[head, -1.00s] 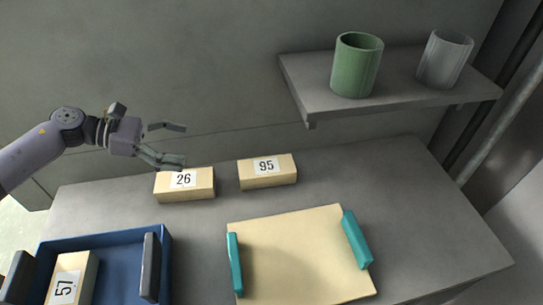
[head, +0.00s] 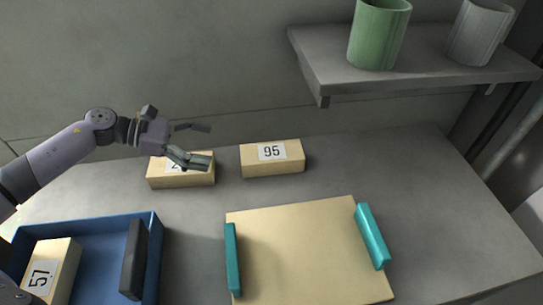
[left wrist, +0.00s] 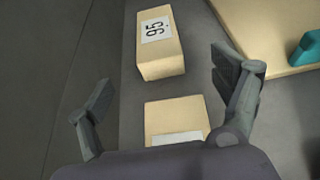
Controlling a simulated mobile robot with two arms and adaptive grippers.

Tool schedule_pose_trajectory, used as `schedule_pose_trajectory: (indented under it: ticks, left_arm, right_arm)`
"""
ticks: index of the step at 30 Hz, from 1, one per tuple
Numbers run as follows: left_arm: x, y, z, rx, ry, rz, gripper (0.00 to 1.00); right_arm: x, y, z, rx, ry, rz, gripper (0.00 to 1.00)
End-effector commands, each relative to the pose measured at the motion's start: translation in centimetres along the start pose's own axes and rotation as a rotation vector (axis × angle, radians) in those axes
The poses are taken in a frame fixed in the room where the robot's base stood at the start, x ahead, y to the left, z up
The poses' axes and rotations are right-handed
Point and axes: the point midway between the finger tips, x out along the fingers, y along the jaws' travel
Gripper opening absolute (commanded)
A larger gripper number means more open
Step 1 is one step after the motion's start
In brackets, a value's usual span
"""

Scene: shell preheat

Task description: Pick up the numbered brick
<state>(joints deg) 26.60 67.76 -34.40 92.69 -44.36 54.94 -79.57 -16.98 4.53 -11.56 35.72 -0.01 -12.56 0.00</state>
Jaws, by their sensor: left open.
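Two cream bricks stand near the back of the grey table in the head view. The brick labelled 26 (head: 180,180) is partly hidden behind my left gripper (head: 203,144); its label is mostly covered now. The brick labelled 95 (head: 272,165) stands to its right. A third brick, labelled 57 (head: 50,268), lies in the blue tray. My left gripper is open and empty, just above the 26 brick. In the left wrist view, the near brick (left wrist: 177,113) lies between and beyond the open fingers, and the 95 brick (left wrist: 160,55) is farther off. My right gripper is not seen.
The blue tray (head: 90,223) with a dark handle (head: 133,258) is at front left. A cream board (head: 300,250) with teal handles (head: 372,236) lies at front centre. A wall shelf (head: 420,66) holds a green cup (head: 378,35) and a grey cup (head: 480,32).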

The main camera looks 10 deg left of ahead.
Motion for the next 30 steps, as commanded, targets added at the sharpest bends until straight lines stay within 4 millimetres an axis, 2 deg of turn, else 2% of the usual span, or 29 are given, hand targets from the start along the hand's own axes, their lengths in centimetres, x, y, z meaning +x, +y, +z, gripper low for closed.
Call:
schedule_pose_trajectory:
  ticks: [1,9,12,17,24,30]
  left_arm:
    - [1.0,-0.1,0.7,0.000,-0.004,-0.004,0.86]
    - [6.6,-0.1,0.6,-0.001,-0.003,-0.003,0.86]
    - [7.9,0.1,0.4,0.000,-0.001,0.000,0.86]
    - [8.8,0.0,0.3,-0.001,0.000,-0.001,0.86]
    - [11.5,0.5,1.4,-0.001,-0.001,-0.002,0.86]
    - [13.7,0.5,0.9,-0.001,0.000,-0.001,0.86]
  right_arm:
    - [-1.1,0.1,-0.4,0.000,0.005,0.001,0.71]
    - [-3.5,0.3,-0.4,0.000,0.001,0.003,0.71]
    - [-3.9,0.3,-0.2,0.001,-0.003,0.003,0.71]
    - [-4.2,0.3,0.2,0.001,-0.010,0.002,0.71]
    - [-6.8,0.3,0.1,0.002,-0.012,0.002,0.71]
    - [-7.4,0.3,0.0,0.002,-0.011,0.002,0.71]
